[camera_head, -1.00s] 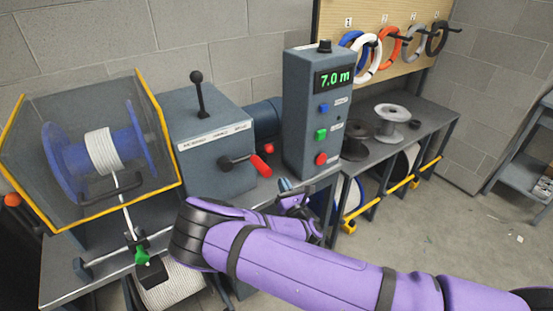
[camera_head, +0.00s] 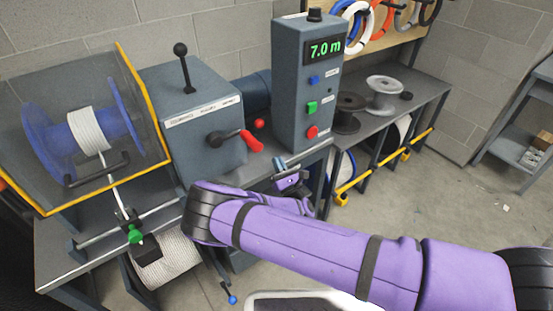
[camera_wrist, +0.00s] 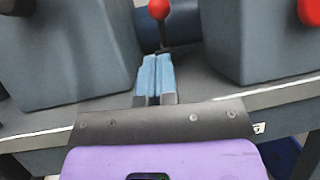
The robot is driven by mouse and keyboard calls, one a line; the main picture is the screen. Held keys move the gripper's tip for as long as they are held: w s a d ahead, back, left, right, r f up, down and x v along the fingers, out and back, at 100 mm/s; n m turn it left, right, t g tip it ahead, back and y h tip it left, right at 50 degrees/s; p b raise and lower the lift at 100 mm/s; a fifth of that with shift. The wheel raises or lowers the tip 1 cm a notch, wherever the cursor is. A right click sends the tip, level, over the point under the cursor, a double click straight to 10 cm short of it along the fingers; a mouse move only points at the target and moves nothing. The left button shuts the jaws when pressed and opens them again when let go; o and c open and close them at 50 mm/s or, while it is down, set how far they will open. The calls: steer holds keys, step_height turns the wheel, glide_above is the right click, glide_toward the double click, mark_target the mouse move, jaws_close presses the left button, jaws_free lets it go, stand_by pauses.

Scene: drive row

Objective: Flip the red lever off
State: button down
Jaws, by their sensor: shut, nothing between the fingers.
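A red-ball lever (camera_head: 259,123) with a dark stem stands between the grey machine box and the control box. In the wrist view its red ball (camera_wrist: 159,9) is straight ahead of my fingers, and its stem runs down behind the fingertips. I cannot tell whether they touch. My gripper (camera_head: 282,162) is at the bench front, right of this crank. Its blue fingers (camera_wrist: 157,62) are together and empty.
The grey machine box (camera_head: 205,125) is left of my fingers and the control box (camera_head: 305,90), reading 7.0 m, is right. The gap between them is narrow. A guarded blue reel (camera_head: 42,130) stands far left. Two spools sit on the right bench.

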mark_target(261, 123)
steer(key=x, duration=1.1)
steer(key=shift+w+a+r, duration=0.1)
steer(key=shift+w+r, duration=0.05)
steer(key=shift+w, duration=0.05)
steer(key=shift+w+a+r+g, duration=0.2)
steer(key=shift+w+r+g, duration=0.05)
steer(key=shift+r, duration=0.3)
steer(key=shift+w+a+r+g, duration=0.2)
steer(key=shift+w+r, duration=0.1)
steer(key=shift+r, duration=0.2)
steer(key=shift+w+a+r+g, duration=0.15)
steer(key=shift+w+r+g, duration=0.1)
steer(key=shift+r, duration=0.3)
steer(key=shift+d+f, duration=0.1)
